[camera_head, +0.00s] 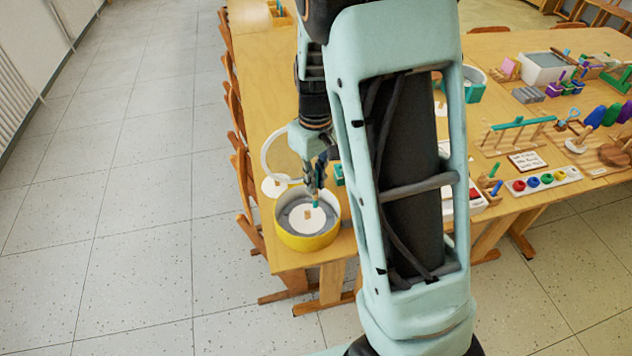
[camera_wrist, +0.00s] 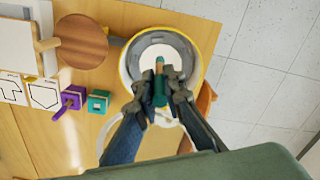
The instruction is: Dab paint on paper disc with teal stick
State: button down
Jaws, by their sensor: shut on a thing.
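My gripper (camera_head: 318,180) is shut on the teal stick (camera_head: 315,204) and holds it pointing down over a yellow-rimmed round bowl (camera_head: 306,243). I cannot tell whether the tip touches the disc. My arm hides part of the table in the head view.
In the wrist view, a teal block (camera_wrist: 98,102), a purple block (camera_wrist: 72,98) and a round wooden board (camera_wrist: 82,42) lie left. A paint tray (camera_head: 545,181) is at right. The table edge is close to the bowl.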

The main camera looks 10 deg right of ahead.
notch_tip(320, 180, down, 10)
jog(key=w+a+n+b, duration=0.1)
jog(key=n+b, duration=0.7)
jog(key=n, duration=0.4)
jog(key=shift+w+f+n+b, duration=0.15)
jog(key=shift+w+n+b, duration=0.15)
dwell(0.3)
jog(key=shift+f+b, duration=0.4)
jog(key=shift+f, duration=0.1)
dwell(0.5)
jog(key=shift+a, duration=0.1)
notch_tip(320, 180, up, 10)
jog(key=p, duration=0.7)
dwell(0.6)
